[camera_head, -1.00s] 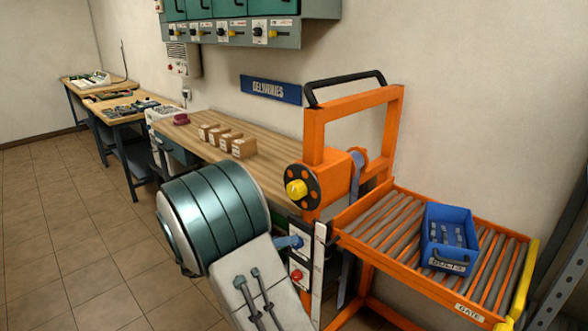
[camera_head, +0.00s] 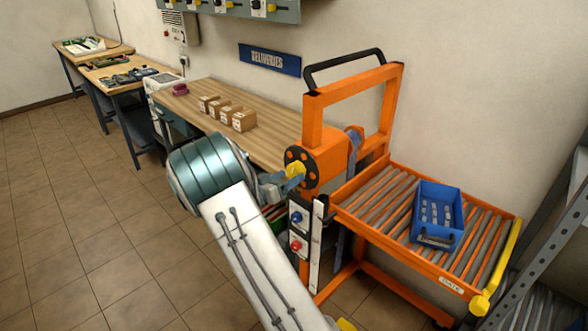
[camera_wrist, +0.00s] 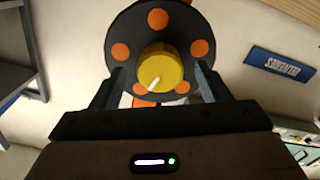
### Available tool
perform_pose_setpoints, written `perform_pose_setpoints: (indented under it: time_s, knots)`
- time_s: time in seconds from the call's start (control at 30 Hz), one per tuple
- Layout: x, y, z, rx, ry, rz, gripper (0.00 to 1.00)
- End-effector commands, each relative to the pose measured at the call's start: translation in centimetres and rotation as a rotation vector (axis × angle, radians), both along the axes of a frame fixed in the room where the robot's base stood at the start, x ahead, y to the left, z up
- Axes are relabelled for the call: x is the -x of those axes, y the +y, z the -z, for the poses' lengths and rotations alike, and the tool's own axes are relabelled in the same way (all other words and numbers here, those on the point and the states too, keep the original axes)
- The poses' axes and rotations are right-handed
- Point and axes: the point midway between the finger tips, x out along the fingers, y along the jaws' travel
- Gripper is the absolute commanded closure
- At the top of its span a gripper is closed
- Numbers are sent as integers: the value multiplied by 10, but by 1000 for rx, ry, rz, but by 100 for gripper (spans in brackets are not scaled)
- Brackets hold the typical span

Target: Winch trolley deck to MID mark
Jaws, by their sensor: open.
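The orange winch trolley (camera_head: 311,130) stands right of the workbench. Its winch wheel is a black disc with orange dots (camera_head: 299,157), and a yellow knob (camera_wrist: 160,69) sticks out from it. My gripper (camera_wrist: 160,82) is open, with one finger on each side of the yellow knob in the wrist view; I cannot tell whether they touch it. In the head view my gripper (camera_head: 276,184) is at the knob, partly hidden by my arm. The roller deck (camera_head: 378,194) carries a blue bin (camera_head: 437,213) with grey items. A white strip (camera_head: 315,245) runs down the mast; its marks are unreadable.
A control panel with blue and red knobs (camera_head: 299,229) sits below the wheel. The wooden bench (camera_head: 262,137) holds several small cardboard boxes (camera_head: 243,121). A yellow gate bar (camera_head: 502,263) closes the deck's right end. A grey rack (camera_head: 530,260) stands at far right. Floor at left is clear.

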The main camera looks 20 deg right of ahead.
Motion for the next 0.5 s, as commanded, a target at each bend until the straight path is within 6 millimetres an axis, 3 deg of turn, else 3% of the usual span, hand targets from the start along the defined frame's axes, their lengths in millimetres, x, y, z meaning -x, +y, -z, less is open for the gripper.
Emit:
perform_pose_setpoints:
  time_s: [0.2, 0.5]
  knots:
    - [-9, -25, -1, 1, 1, 1, 30]
    - [-11, -30, 0, 0, 1, 0, 30]
